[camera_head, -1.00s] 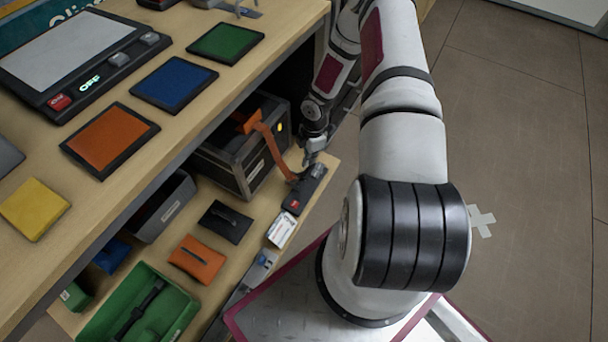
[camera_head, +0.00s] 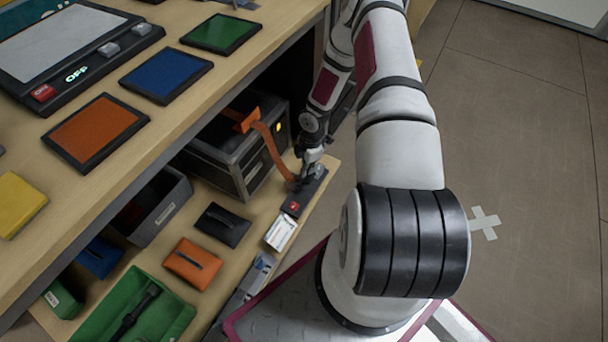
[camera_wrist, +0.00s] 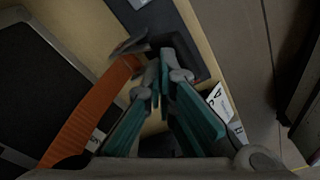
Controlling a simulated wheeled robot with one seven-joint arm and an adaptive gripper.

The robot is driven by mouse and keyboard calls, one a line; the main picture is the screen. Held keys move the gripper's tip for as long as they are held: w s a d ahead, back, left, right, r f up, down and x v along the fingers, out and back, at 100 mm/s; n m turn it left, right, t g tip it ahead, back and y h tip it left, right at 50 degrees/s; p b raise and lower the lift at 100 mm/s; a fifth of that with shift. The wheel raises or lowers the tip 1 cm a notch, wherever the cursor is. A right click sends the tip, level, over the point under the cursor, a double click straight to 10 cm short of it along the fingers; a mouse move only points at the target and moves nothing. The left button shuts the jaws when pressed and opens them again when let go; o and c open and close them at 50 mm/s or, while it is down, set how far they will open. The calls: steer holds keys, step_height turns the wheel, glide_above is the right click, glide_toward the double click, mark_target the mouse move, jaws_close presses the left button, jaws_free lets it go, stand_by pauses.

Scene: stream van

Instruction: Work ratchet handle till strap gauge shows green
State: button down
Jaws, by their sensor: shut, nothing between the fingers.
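The orange strap (camera_head: 272,150) runs over the dark case (camera_head: 232,150) and down to the dark ratchet unit (camera_head: 311,190) on the lower shelf. A small red patch (camera_head: 293,206) shows at the unit's near end; I see no green there. My gripper (camera_head: 309,170) is low over the unit's far part, its fingers together and empty. In the wrist view, my gripper (camera_wrist: 163,76) points at a dark part of the ratchet unit (camera_wrist: 178,48), with the orange strap (camera_wrist: 88,112) to the left. The handle is hard to make out, and contact cannot be told.
A white card (camera_head: 280,232), a black pouch (camera_head: 223,224), an orange pouch (camera_head: 193,262) and a green bin (camera_head: 185,318) lie nearer on the lower shelf. The upper desk (camera_head: 150,150) overhangs the left side. Open floor (camera_head: 520,150) is at the right.

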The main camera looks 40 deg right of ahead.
mark_target(307, 176)
step_height(307, 176, down, 4)
steer(key=shift+r+b, duration=0.2)
steer(key=shift+b, duration=0.9)
steer(key=shift+r, duration=0.1)
steer(key=shift+s+d, duration=0.1)
steer(key=d, duration=0.2)
steer(key=r+p, duration=0.1)
steer(key=shift+s+d, duration=0.3)
steer(key=shift+d, duration=0.1)
step_height(307, 176, up, 12)
steer(key=d, duration=0.1)
steer(key=shift+s+d, duration=0.1)
stand_by(0.3)
